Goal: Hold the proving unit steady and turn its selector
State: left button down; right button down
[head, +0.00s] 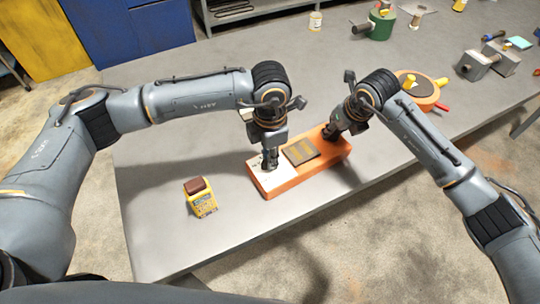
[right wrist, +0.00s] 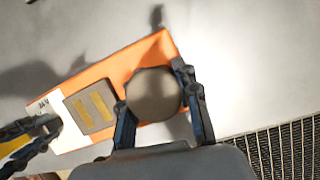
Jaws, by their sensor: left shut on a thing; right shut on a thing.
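The proving unit is a long orange box (head: 290,183) lying on the grey bench. It has a white panel with small dark markings at its left end and a dark plate with yellowish bars in the middle; it also shows in the right wrist view (right wrist: 106,69). My right gripper (head: 333,132) is shut around a round dark grey knob-like part (right wrist: 154,95) at the unit's right end. My left gripper (head: 270,165) points down on the white panel, shut on what appears to be the selector there. Its fingers hide most of that part.
A yellow meter-like device (head: 201,198) with a brown top stands on the bench left of the unit. Behind my right arm is a round orange item (head: 420,88). Grey blocks (head: 483,64) and a green item (head: 381,25) are further back. The bench's front edge is close.

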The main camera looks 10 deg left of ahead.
pick_arm(q)
jog(key=n, duration=0.3)
jog(key=shift+n, duration=2.1)
jog(key=c, duration=1.3)
grip_release()
jog(key=shift+r, duration=0.1)
notch_tip(320, 180, up, 12)
jog(key=shift+f, duration=0.1)
